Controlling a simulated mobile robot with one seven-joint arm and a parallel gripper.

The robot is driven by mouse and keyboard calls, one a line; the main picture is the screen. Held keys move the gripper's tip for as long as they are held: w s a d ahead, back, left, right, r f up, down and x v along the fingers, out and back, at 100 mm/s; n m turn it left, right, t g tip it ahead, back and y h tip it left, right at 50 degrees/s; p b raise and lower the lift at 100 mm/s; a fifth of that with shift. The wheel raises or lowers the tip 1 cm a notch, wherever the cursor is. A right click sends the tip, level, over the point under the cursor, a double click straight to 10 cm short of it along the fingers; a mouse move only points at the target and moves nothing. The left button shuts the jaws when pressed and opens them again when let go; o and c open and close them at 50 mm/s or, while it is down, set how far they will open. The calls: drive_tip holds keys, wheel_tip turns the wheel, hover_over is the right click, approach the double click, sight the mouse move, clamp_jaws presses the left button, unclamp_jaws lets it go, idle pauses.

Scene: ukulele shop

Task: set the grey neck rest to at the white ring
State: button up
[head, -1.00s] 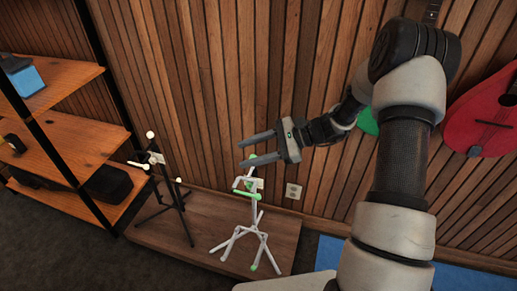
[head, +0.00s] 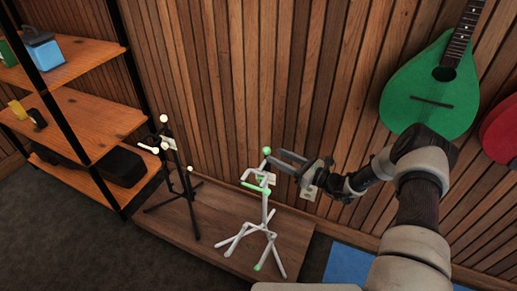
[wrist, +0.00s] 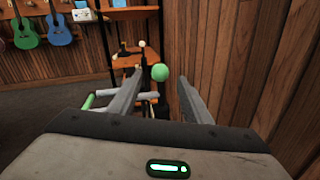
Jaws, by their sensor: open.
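The grey stand (head: 265,213) stands upright on a low wooden platform, with green tips on its parts. Its neck rest (head: 259,176) is near the top, just below a green ball (head: 266,151). I cannot make out a white ring clearly. My gripper (head: 277,159) is open beside the top of the stand, coming from the right. In the wrist view the green ball (wrist: 160,72) shows between the two open fingers, and the left finger partly hides the stand's arms. I cannot tell whether a finger touches the stand.
A black stand (head: 181,183) with white tips stands to the left on the same platform (head: 225,222). Wooden shelves (head: 95,115) are at the left. The slatted wall (head: 300,80) is close behind, with a green instrument (head: 432,92) hanging on it. A blue mat (head: 347,264) lies at the right.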

drive_tip(key=b+x, duration=0.1)
drive_tip(key=x, duration=0.8)
drive_tip(key=shift+w+a, duration=0.15)
drive_tip(key=shift+a, duration=0.1)
drive_tip(key=shift+c, duration=0.4)
clamp_jaws()
